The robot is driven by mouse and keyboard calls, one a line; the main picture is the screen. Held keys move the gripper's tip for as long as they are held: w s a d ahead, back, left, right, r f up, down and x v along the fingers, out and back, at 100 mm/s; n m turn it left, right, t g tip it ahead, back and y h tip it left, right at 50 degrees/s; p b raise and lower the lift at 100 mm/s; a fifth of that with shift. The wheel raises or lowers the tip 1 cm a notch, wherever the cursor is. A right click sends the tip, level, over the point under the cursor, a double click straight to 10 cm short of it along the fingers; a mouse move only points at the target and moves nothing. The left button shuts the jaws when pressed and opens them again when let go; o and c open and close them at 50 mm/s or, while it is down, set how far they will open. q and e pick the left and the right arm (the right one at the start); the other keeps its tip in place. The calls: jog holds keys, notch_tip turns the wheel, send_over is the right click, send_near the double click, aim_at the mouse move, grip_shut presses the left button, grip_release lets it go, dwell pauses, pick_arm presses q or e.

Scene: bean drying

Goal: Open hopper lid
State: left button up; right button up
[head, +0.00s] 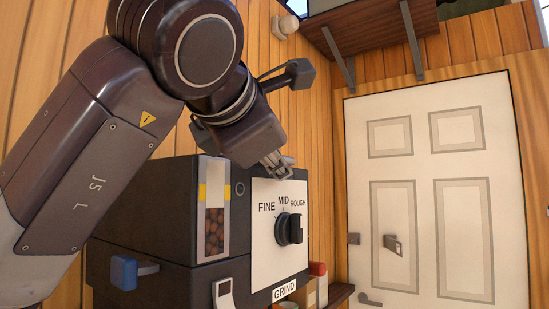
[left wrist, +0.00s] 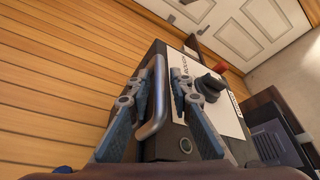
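The dark coffee grinder (head: 165,215) stands below my left arm, with a bean window (head: 214,232) on its front. Its top, with the hopper lid, is largely hidden by the arm in the head view. In the left wrist view, a grey bar handle (left wrist: 156,108) stands up from the grinder's dark top (left wrist: 165,146). My left gripper (head: 273,162) is at the machine's top edge. In the left wrist view the left gripper (left wrist: 160,82) is open, with one finger on each side of the handle; contact is not clear. My right gripper is not in view.
A white door (head: 420,165) stands to the right. A shelf (head: 370,35) hangs on the wood wall above. Small containers (head: 317,284) stand beside the grinder.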

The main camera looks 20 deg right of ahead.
pick_arm(q)
grip_shut()
